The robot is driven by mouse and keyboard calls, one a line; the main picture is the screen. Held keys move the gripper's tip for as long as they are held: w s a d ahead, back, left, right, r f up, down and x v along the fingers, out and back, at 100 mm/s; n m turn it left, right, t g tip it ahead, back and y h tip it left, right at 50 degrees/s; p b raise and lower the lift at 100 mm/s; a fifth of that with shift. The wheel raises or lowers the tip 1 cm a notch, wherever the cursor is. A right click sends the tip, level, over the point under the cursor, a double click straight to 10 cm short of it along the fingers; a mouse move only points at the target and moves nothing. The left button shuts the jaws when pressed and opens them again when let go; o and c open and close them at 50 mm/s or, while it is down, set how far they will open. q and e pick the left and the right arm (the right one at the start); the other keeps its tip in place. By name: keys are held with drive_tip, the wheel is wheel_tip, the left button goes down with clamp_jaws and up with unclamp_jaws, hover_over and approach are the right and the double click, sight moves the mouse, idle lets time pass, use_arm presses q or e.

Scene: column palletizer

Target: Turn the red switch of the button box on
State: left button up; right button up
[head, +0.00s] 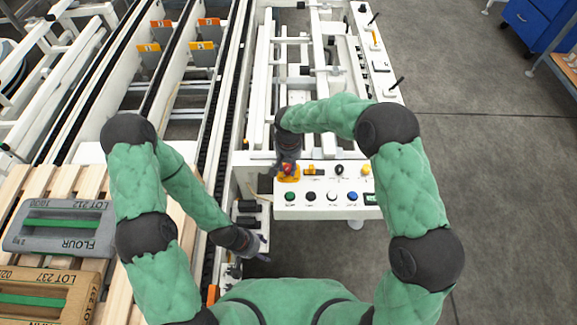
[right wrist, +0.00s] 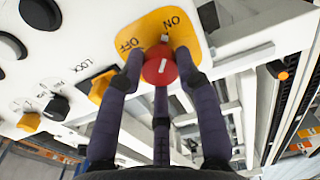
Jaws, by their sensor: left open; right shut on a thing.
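The white button box (head: 322,183) stands near the centre in the head view. Its red switch (right wrist: 161,70) is a round knob with a white mark, on a yellow plate (right wrist: 179,20) lettered ON and OFF. My right gripper (head: 287,170) is at the box's left end. In the right wrist view its dark fingers (right wrist: 160,80) are closed around the red knob. My left gripper (head: 260,250) is open and empty, low and left of the box, apart from it.
Other buttons in green (head: 290,196), black and white sit along the box's front, and a yellow LOCK switch (right wrist: 101,87) lies beside the red one. A conveyor frame (head: 300,60) extends behind. Grey floor (head: 490,180) is clear at right.

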sight(288, 167)
drive_tip(key=shift+m, duration=0.6)
drive_tip(key=o, duration=1.1)
drive_tip(key=shift+o, duration=0.2)
wheel_tip(288, 167, up, 12)
